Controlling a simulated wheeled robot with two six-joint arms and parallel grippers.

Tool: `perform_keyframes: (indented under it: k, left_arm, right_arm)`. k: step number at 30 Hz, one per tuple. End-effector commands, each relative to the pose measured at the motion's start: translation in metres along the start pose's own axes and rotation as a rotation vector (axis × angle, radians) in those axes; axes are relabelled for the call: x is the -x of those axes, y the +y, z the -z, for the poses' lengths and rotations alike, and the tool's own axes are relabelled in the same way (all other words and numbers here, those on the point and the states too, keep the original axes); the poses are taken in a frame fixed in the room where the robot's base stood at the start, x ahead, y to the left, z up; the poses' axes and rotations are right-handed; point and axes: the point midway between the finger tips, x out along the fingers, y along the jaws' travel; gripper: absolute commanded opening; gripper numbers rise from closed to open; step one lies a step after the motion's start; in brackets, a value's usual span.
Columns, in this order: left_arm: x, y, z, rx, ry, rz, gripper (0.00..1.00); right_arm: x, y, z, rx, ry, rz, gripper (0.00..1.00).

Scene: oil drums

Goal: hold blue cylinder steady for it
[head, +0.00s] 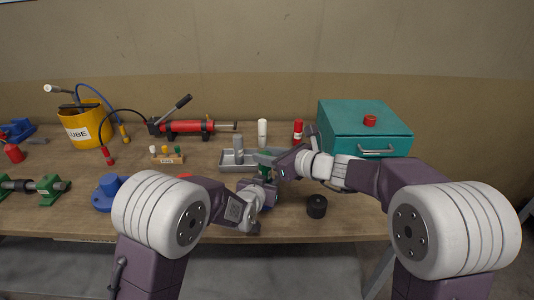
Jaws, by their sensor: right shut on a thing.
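A blue cylinder (109,184) on a blue base stands on the bench at the left, partly hidden by my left arm. My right gripper (270,167) is at the middle of the bench, shut on a small dark green thing (264,172). The shape of that thing is mostly hidden. My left gripper (266,193) is just below it, close to the right one. Its fingers are hard to make out, so I cannot tell whether it is open or whether it touches the green thing. Both grippers are well to the right of the blue cylinder.
A grey metal tray (226,167) with a grey cylinder (238,148) lies behind the grippers. A teal box (362,130) is at right; a red pump (183,127) and yellow bucket (84,128) are behind left. Green clamps (51,186) sit far left.

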Motion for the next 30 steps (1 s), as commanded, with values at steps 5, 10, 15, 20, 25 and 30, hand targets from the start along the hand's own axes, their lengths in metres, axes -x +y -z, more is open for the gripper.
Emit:
perform_keyframes:
  k: [5, 10, 15, 20, 25, 30]
  left_arm:
    - [0.000, 0.000, 0.001, 0.000, 0.001, 0.000, 0.00]
    - [0.000, 0.000, 0.001, 0.000, 0.001, 0.000, 0.00]
    - [0.000, 0.000, 0.001, 0.000, 0.002, 0.000, 0.00]
    - [0.000, 0.000, 0.001, 0.000, 0.002, 0.000, 0.00]
    - [0.000, 0.000, 0.001, 0.000, 0.001, 0.000, 0.00]
    - [0.000, 0.000, 0.001, 0.000, 0.001, 0.000, 0.00]
  right_arm:
    - [0.000, 0.000, 0.000, 0.000, 0.000, 0.000, 0.00]
    - [0.000, 0.000, 0.000, 0.000, 0.000, 0.000, 0.54]
    - [0.000, 0.000, 0.000, 0.000, 0.000, 0.000, 0.57]
    - [0.001, 0.000, 0.000, 0.000, 0.000, 0.001, 0.57]
    - [0.027, -0.002, -0.001, 0.000, -0.002, 0.005, 0.57]
    - [0.072, -0.002, 0.000, 0.000, -0.002, 0.007, 0.57]
